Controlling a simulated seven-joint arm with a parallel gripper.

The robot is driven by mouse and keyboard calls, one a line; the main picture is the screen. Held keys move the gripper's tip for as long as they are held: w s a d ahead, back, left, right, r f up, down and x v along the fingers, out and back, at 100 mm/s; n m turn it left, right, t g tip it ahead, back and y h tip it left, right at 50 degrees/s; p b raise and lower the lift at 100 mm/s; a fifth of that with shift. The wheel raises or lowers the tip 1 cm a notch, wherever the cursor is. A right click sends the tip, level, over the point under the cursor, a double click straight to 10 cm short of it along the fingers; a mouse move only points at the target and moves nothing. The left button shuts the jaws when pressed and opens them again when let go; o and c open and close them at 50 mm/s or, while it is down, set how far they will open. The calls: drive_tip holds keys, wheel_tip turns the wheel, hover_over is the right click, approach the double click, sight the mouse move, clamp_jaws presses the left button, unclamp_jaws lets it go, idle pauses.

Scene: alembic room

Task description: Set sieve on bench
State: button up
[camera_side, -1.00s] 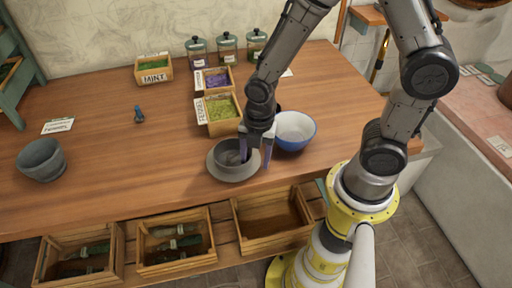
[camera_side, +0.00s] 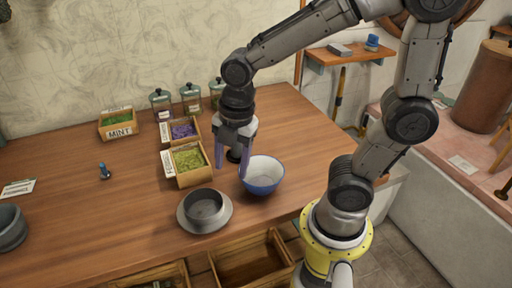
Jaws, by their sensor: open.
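A dark grey, round, shallow vessel (camera_side: 204,205), which looks like the sieve, sits on a lighter grey round dish (camera_side: 222,220) on the wooden bench (camera_side: 120,210), near its front edge. I cannot make out any mesh. My gripper (camera_side: 232,165) is open and points down above the bench, behind the grey vessel and slightly to its right, apart from it. A small dark object (camera_side: 235,155) shows between the fingers; it seems to stand on the bench behind the blue bowl, and I cannot tell if it touches a finger.
A blue-and-white bowl (camera_side: 262,176) stands close right of my gripper. Herb boxes (camera_side: 188,164) and lidded jars (camera_side: 190,98) stand behind. A grey bowl (camera_side: 10,228) is at the far left. The bench's left middle is mostly clear. An open drawer (camera_side: 250,262) juts out below.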

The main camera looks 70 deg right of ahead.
drive_tip(key=s+d+r+m+t, duration=0.3)
drive_tip(key=s+r+m, duration=0.4)
drive_tip(key=m, duration=1.1)
drive_tip(key=shift+s+d+t, duration=0.4)
drive_tip(key=shift+s+t, duration=0.2)
drive_tip(key=shift+s, duration=0.1)
drive_tip(key=shift+r, duration=0.1)
